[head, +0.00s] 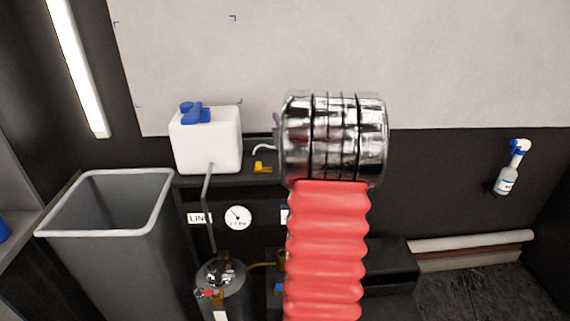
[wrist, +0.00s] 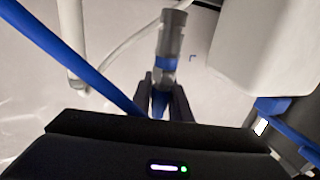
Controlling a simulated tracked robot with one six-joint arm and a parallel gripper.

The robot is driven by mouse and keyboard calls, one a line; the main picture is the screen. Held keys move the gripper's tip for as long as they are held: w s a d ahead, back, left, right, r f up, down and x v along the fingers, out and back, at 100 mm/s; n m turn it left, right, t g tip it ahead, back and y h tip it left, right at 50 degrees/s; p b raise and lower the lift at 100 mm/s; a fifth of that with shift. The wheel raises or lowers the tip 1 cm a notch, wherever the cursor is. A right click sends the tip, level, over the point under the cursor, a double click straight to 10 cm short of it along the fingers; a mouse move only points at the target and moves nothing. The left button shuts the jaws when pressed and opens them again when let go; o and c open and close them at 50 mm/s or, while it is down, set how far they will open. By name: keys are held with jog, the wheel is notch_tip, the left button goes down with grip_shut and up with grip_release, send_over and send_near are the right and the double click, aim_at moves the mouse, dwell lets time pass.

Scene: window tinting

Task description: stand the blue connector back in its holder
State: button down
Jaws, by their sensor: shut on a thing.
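In the wrist view the connector (wrist: 167,63), a grey cylinder with a blue band, stands between the two dark fingers of my gripper (wrist: 163,100). My gripper is shut on its lower part. The connector points away from the camera, nearly in line with the fingers. In the head view my own red and chrome arm hides the gripper and the connector. I cannot pick out the holder with certainty; part of the shelf is hidden behind my arm.
A white tank (head: 207,140) with a blue cap stands on the dark shelf, beside a small yellow fitting (head: 263,167). A grey bin (head: 110,230) stands at left, a gauge (head: 238,217) below. A blue hose (wrist: 75,55) crosses the wrist view. A spray bottle (head: 508,175) hangs right.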

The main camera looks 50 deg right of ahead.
jog(key=shift+s+d, duration=0.1)
notch_tip(320, 180, down, 6)
jog(key=shift+s, duration=0.15)
jog(key=shift+f, duration=0.1)
jog(key=shift+f, duration=1.85)
jog(key=c, duration=1.6)
grip_release()
jog(key=shift+f, duration=0.1)
jog(key=shift+c, duration=0.2)
